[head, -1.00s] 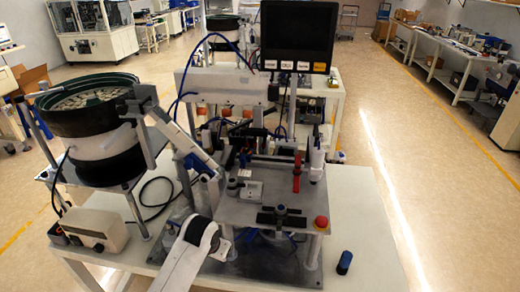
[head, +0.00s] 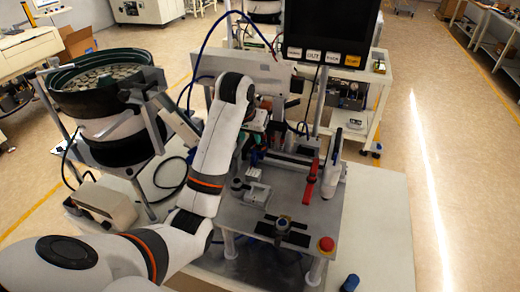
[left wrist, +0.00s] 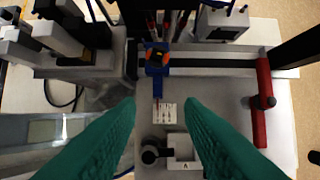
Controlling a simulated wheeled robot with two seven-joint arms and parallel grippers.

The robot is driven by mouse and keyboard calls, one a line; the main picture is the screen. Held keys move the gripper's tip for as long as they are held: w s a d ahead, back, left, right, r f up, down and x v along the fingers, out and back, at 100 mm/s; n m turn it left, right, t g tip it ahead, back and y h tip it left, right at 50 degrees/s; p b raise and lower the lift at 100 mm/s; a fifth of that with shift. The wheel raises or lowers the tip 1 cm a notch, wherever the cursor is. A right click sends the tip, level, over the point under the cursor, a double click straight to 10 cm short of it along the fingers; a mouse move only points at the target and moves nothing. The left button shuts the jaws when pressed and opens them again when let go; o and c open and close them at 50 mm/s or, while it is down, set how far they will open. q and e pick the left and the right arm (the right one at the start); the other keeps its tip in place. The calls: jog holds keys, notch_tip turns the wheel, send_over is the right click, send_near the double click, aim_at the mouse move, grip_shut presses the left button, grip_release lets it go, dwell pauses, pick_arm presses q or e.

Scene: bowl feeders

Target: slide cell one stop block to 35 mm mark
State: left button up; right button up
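In the left wrist view, a blue block with an orange-and-black top (left wrist: 158,60) sits at the rail (left wrist: 210,62); it looks like the stop block. A thin pointer extends from it toward a small white marked plate (left wrist: 166,110). The plate's numbers are too small to read, so I cannot tell the block's setting. My left gripper (left wrist: 160,108) is open, its two teal fingers apart, with the plate showing between them and nothing held. In the head view my left arm reaches over the machine plate, and its gripper (head: 258,120) is small and partly hidden. My right gripper is not in view.
A red handle (left wrist: 262,105) crosses the rail's right end. A light block marked A (left wrist: 183,150) and a dark round knob (left wrist: 150,154) lie nearer. The bowl feeder (head: 100,85) stands left, a monitor (head: 330,28) behind, and a red button (head: 326,244) at the front right corner.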

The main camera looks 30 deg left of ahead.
pick_arm(q)
jog(key=p, duration=0.2)
send_over(253, 156)
jog(key=s, duration=0.3)
jog(key=f, duration=0.5)
jog(key=shift+w+d+f, duration=0.15)
jog(key=shift+w+d, duration=0.05)
jog(key=shift+w, duration=0.05)
jog(key=x, duration=0.2)
jog(key=p+x, duration=0.1)
jog(key=x, duration=0.1)
jog(key=shift+w+f, duration=0.1)
jog(key=shift+w, duration=0.3)
jog(key=shift+f, duration=0.4)
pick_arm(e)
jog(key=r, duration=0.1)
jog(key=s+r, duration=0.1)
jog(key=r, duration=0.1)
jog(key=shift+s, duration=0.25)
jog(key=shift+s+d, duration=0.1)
pick_arm(q)
jog(key=shift+w, duration=0.1)
grip_shut()
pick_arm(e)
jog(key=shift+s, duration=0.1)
